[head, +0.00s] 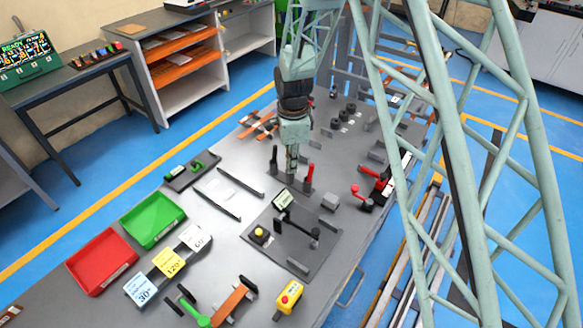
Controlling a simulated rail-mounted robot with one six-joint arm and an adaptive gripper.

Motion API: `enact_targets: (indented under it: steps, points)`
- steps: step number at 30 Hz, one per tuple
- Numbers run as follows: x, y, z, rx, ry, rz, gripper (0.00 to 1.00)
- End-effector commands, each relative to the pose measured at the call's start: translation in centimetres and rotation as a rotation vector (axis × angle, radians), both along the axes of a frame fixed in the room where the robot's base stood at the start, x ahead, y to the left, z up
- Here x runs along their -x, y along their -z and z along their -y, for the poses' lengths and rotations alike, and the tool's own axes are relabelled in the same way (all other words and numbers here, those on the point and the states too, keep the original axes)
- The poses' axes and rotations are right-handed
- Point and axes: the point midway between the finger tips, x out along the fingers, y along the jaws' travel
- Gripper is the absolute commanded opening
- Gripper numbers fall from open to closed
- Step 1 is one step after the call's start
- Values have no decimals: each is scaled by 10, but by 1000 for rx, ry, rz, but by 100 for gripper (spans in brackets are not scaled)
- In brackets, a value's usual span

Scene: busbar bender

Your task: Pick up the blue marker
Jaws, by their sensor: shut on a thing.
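My gripper (291,172) points straight down over the middle of the grey workbench (225,265). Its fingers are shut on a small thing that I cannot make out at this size. A dark upright piece (274,160) stands just left of the fingers, and a red upright piece (309,178) stands just right of them. I cannot pick out a blue marker for certain anywhere on the bench. The fingertips hide what is directly behind them.
A black plate (320,262) with a yellow button (259,233) lies in front of my gripper. A red-handled clamp (375,188) stands right. Green (153,219) and red (101,261) trays sit front left. A yellow control box (289,297) is at the front.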

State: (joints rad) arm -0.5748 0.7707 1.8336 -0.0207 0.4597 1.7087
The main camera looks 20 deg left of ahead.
Motion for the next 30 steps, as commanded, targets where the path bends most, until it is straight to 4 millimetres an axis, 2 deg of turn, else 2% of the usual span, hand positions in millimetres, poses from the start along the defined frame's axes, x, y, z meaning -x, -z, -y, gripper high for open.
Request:
enact_targets:
  steps: [14,20,30]
  points:
    - [0,-7,0,0,0,1,3]
    - [-1,-24,0,-1,0,2,3]
    - [0,-67,0,-1,0,2,3]
